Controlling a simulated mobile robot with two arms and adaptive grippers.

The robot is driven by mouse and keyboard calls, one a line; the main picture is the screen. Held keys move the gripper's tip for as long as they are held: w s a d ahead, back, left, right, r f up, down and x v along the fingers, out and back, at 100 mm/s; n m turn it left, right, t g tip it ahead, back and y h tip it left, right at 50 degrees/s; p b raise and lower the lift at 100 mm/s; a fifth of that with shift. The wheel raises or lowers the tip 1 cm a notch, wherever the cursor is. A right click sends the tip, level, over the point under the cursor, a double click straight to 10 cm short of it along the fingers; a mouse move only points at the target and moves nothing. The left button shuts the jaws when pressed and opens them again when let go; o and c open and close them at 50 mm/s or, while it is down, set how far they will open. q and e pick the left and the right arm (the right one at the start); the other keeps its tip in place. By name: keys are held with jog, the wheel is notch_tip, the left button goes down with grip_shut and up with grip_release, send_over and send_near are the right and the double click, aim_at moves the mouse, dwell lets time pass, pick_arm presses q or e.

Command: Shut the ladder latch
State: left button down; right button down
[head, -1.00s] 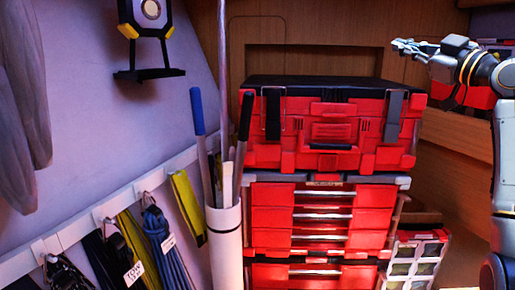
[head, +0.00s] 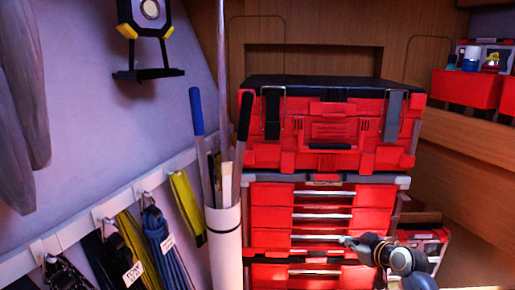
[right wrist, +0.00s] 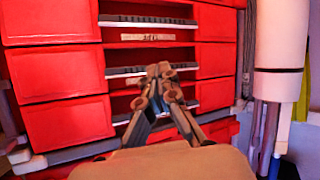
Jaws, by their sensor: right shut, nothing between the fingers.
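I cannot pick out a ladder or a ladder latch in either view. My right gripper (head: 345,241) is shut and empty, low in front of the red drawer stack (head: 271,217) in the head view. In the right wrist view its closed fingertips (right wrist: 159,70) show before the drawer fronts (right wrist: 62,72); whether they touch anything is unclear. Above the drawers, a red toolbox (head: 290,156) with a black lid carries a dark left clip (head: 272,115) and a dark right clip (head: 393,117) on its front. My left gripper is out of view.
A white tube (head: 225,245) holding long poles stands left of the drawers. Coiled blue line (head: 168,250) and straps hang from a white wall rail (head: 75,226). Red bins (head: 466,88) sit on the right shelf.

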jog(key=w+d+r+m+t+h, duration=0.35)
jog(key=d+r+t+h, duration=0.3)
jog(key=d+r, duration=0.3)
jog(key=s+a+f+g, duration=0.15)
jog(key=s+f, duration=0.25)
jog(key=f, duration=0.9)
jog(key=s+a+f+g, duration=0.1)
jog(key=s+f+g, duration=0.2)
jog(key=f, duration=1.1)
jog(key=s+a+f+g+y+b, duration=0.1)
jog(key=s+a+f+g, duration=0.1)
jog(key=s+f, duration=0.7)
jog(key=s+a+f+g+b, duration=0.15)
jog(key=s+f, duration=0.45)
jog(key=f, duration=0.6)
jog(key=s+a+f+g, duration=0.1)
jog(key=s+f+g, duration=0.2)
jog(key=s+f, duration=0.55)
jog(key=s+a+f+g, duration=0.2)
jog(key=s+f, duration=0.4)
jog(key=s, duration=0.6)
jog(key=s+a+f+g, duration=0.1)
jog(key=s+f+g, duration=0.1)
jog(key=s, duration=1.1)
jog(key=s+a+f+g, duration=0.2)
jog(key=s+f, duration=0.3)
jog(key=s, duration=0.7)
jog(key=shift+s+a+m+y, duration=0.3)
jog(key=shift+s+m+y, duration=0.05)
jog(key=shift+s+m, duration=0.1)
